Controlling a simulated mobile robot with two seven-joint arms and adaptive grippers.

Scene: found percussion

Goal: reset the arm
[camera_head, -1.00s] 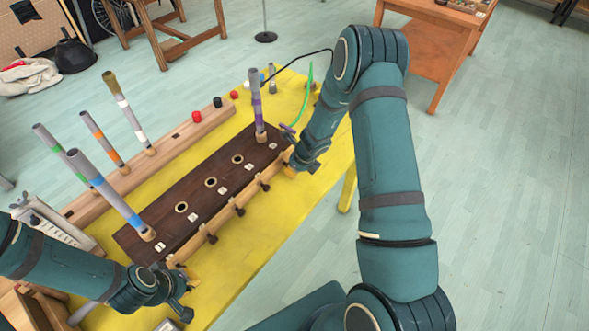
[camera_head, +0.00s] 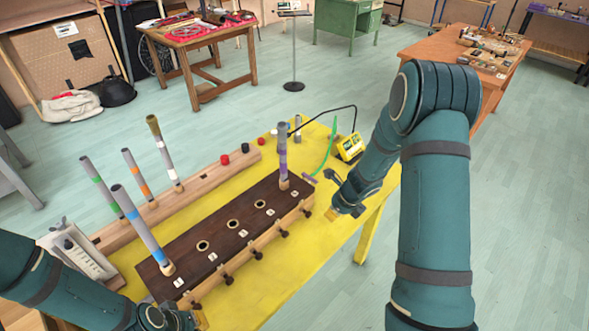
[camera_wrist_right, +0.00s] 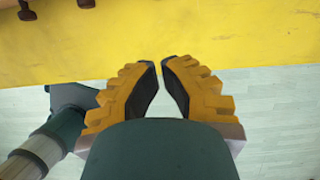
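My left arm (camera_head: 62,290) comes in from the lower left. Its gripper (camera_head: 200,318) is partly cut off by the bottom edge, beside the near end of the dark board (camera_head: 217,238). Whether it is open or shut does not show. My right gripper (camera_head: 332,213) is over the table's right side, right of the purple-banded tube (camera_head: 283,155) and apart from it. In the right wrist view its yellow fingers (camera_wrist_right: 161,65) nearly meet at the tips, with nothing between them.
The yellow table (camera_head: 265,292) carries the holed board, several upright banded tubes, a wooden rail (camera_head: 165,206), a white device (camera_head: 76,248) and a yellow device (camera_head: 351,147). Open floor lies to the right.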

